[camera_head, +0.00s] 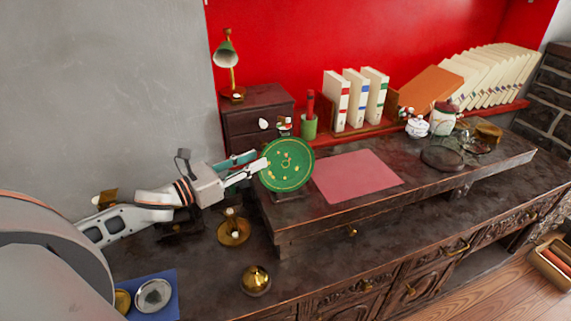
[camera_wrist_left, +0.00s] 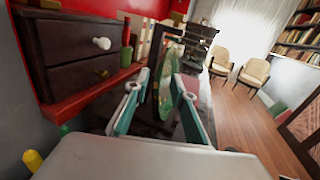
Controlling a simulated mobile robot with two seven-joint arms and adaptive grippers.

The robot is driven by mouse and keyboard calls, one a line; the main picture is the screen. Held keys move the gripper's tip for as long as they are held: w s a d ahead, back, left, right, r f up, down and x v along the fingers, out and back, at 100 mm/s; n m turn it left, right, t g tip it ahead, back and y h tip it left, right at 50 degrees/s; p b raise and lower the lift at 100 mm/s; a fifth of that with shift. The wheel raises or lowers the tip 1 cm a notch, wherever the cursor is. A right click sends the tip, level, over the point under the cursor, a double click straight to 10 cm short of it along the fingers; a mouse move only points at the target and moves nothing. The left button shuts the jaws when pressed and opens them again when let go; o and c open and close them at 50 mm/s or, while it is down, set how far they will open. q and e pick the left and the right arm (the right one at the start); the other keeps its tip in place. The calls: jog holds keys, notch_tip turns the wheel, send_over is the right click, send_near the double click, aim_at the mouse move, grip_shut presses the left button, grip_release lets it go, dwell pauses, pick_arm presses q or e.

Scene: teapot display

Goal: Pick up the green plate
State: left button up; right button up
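The green plate (camera_head: 287,165) with small gold marks stands nearly upright at the left end of the raised dark shelf. My left gripper (camera_head: 256,167) is at the plate's left edge, with a fingertip overlapping its rim in the head view. In the left wrist view, my left gripper's (camera_wrist_left: 158,88) two teal fingers are spread apart. The plate (camera_wrist_left: 167,85) shows nearly edge-on between them, with a gap on the left finger's side; contact with the right finger is unclear. What supports the plate's lower edge is mostly hidden. My right gripper is in neither view.
A dark drawer box (camera_head: 258,108) stands behind the plate. A green cup (camera_head: 309,127) and books (camera_head: 354,100) are at the back. A pink mat (camera_head: 357,175) lies clear to the right. A brass candle holder (camera_head: 234,231) and brass pot (camera_head: 256,280) stand below.

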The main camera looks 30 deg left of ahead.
aim_at(262, 156)
pick_arm(q)
jog(key=shift+x, duration=1.55)
grip_shut()
jog(key=shift+r, duration=0.2)
